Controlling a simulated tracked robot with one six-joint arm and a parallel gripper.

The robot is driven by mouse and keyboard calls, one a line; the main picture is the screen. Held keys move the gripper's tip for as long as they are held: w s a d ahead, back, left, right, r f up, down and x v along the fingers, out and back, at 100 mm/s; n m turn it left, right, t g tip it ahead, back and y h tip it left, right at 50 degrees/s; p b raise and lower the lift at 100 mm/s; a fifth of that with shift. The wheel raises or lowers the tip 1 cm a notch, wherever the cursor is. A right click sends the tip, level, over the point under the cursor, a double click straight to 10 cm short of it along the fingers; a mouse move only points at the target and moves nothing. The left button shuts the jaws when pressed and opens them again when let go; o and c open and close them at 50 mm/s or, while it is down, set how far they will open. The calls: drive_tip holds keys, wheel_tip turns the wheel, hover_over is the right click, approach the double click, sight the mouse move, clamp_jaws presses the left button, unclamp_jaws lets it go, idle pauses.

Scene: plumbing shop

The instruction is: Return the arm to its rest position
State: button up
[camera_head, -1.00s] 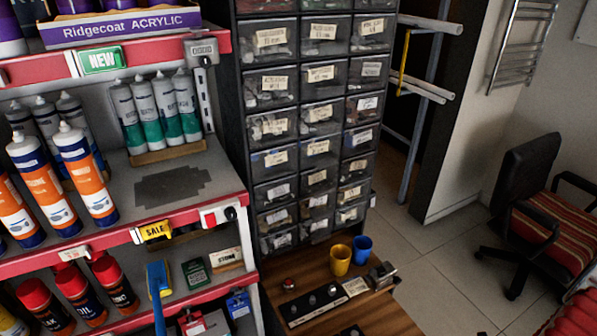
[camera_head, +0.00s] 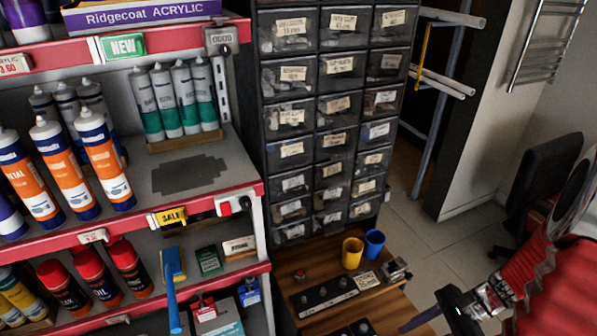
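My arm comes in at the lower right, with a red ribbed sleeve and a dark end piece bearing a small green light. My gripper (camera_head: 420,318) points left, by the right edge of the wooden counter (camera_head: 325,262). Only one thin dark finger shows clearly, so its opening cannot be made out. Nothing held is visible.
Shelves with cartridges (camera_head: 62,172) and red-capped cans (camera_head: 92,275) fill the left. A drawer cabinet (camera_head: 335,140) stands behind the counter. Yellow (camera_head: 352,253) and blue (camera_head: 374,243) cups stand on the counter. An office chair (camera_head: 545,185) is at right, beyond open tiled floor.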

drive_tip(key=a+r+n+t+h, duration=0.2)
drive_tip(key=a+r+n, duration=0.2)
drive_tip(key=r+n, duration=0.2)
drive_tip(key=a+r+n+t+h, duration=0.1)
drive_tip(key=a+r+n+h, duration=0.2)
drive_tip(key=r, duration=0.8)
drive_tip(key=a+r+n+t+h, duration=0.2)
drive_tip(key=a+r+n+h, duration=0.1)
drive_tip(key=a+r+n, duration=0.4)
wheel_tip(320, 180, up, 2)
drive_tip(key=shift+s+a+r+n+t, duration=0.15)
drive_tip(key=shift+a+n+t, duration=0.15)
drive_tip(key=shift+n, duration=0.6)
drive_tip(key=shift+d, duration=0.1)
